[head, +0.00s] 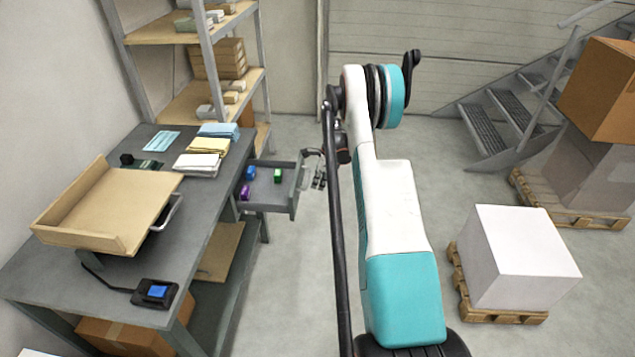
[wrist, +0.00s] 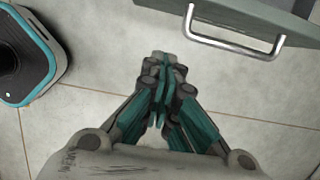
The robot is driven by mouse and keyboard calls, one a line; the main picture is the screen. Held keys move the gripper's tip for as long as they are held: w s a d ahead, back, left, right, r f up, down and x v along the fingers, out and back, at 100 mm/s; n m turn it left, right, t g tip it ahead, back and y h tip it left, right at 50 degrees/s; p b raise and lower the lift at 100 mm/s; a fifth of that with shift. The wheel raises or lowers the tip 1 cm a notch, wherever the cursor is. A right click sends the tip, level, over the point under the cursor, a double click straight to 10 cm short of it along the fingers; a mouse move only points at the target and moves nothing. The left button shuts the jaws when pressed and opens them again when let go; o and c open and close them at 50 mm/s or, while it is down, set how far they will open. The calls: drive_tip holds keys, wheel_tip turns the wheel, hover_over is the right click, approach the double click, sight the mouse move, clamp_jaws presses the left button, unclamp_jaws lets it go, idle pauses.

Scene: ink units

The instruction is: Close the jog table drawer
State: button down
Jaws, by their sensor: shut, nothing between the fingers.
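The drawer (head: 270,188) of the grey jog table (head: 193,213) is pulled out to the right in the head view. Small blue, purple and green items lie inside it. In the wrist view the drawer front (wrist: 260,15) shows at the top right, with its metal handle (wrist: 235,46) below. My gripper (head: 319,180) is in front of the drawer's outer side in the head view, close to it. In the wrist view my gripper (wrist: 165,68) is shut and empty, with bare floor beneath it. It is apart from the handle, to its left and lower.
Shelving (head: 195,100) stands behind. A white box (head: 520,255) on a pallet is at right. Floor right of the drawer is clear apart from my arm.

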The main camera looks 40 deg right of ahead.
drive_tip(key=w+a+f+b, duration=0.2)
drive_tip(key=w+a+f, duration=0.1)
drive_tip(key=w+f, duration=0.1)
drive_tip(key=shift+a+f, duration=0.3)
drive_tip(key=shift+f, duration=0.6)
drive_tip(key=shift+w, duration=0.1)
